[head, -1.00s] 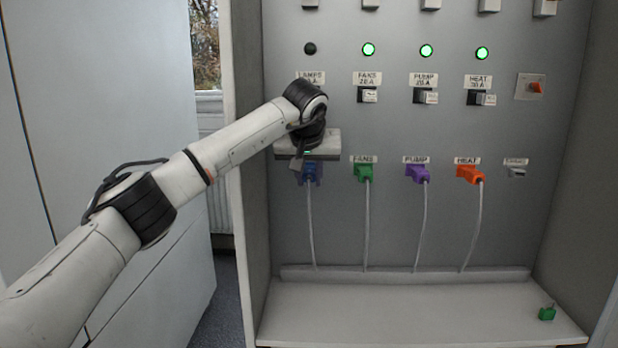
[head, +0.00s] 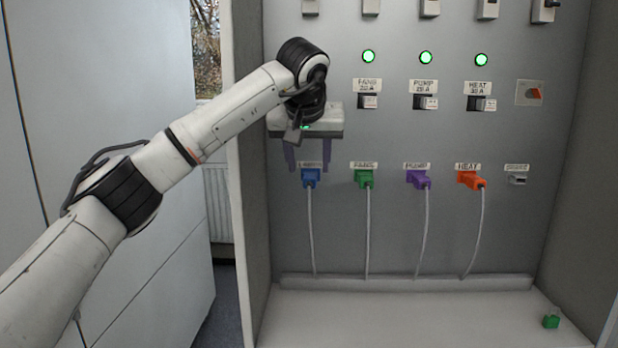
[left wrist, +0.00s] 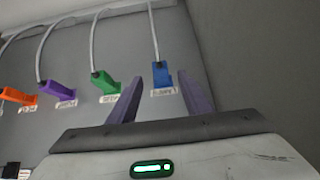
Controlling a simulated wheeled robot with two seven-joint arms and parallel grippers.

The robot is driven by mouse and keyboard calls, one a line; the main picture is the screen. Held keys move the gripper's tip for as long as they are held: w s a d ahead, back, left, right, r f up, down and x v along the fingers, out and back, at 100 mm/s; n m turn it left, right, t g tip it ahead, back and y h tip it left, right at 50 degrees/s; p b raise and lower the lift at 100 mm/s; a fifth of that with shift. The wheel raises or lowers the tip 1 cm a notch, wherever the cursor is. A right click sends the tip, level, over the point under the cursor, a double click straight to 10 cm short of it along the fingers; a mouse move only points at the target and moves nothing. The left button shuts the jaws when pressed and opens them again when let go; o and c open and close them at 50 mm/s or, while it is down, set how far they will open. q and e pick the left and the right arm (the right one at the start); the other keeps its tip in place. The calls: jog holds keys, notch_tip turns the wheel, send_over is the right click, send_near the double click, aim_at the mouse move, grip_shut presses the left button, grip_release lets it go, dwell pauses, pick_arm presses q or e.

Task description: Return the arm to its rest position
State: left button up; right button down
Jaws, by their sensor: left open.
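My left gripper (head: 308,155) is in front of the upper left part of the panel, open, with its purple-grey fingers pointing down. It is empty. The blue plug (head: 310,178) sits in its socket just below the fingertips, with its cable hanging down. In the left wrist view the blue plug (left wrist: 162,76) appears between and beyond the two open fingers (left wrist: 157,95), apart from them as far as I can tell. The leftmost lamp and switch are hidden behind my left arm and gripper. My right gripper is not in view.
Green (head: 364,179), purple (head: 419,179) and orange (head: 470,180) plugs sit to the right, below switches and lit green lamps. A red-orange knob (head: 534,93) is at right. A small green object (head: 551,321) lies on the shelf (head: 400,312). The cabinet's left side wall (head: 249,200) stands beside my arm.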

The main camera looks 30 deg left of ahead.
pick_arm(q)
jog(key=d+f+g+h, duration=0.1)
jog(key=d+f+h, duration=0.4)
jog(key=d+f, duration=0.6)
jog(key=d+f+g+h, duration=0.1)
jog(key=d+f+h, duration=0.5)
jog(key=d, duration=0.8)
jog(key=s+d+f+n+g+h, duration=0.1)
jog(key=s+d+f+n+h, duration=0.2)
jog(key=s+d+n+h, duration=0.45)
jog(key=s+d+f+n+h, duration=0.35)
jog(key=d+n, duration=0.35)
jog(key=d, duration=0.4)
jog(key=s+a+f+n+t+y, duration=0.2)
jog(key=a+f+n+t+y, duration=0.55)
jog(key=n, duration=1.05)
jog(key=s+a+f+n+t+y, duration=0.35)
jog(key=a+f+n, duration=0.45)
jog(key=n, duration=0.9)
jog(key=s+a+f+n+g+y, duration=0.2)
jog(key=s+f+n+g, duration=0.1)
jog(key=s+f+n, duration=0.4)
jog(key=s+a+f+n+g+y, duration=0.2)
jog(key=s+f+n, duration=0.5)
jog(key=s+f, duration=0.5)
jog(key=shift+a+f+g, duration=0.55)
jog(key=shift+g, duration=0.25)
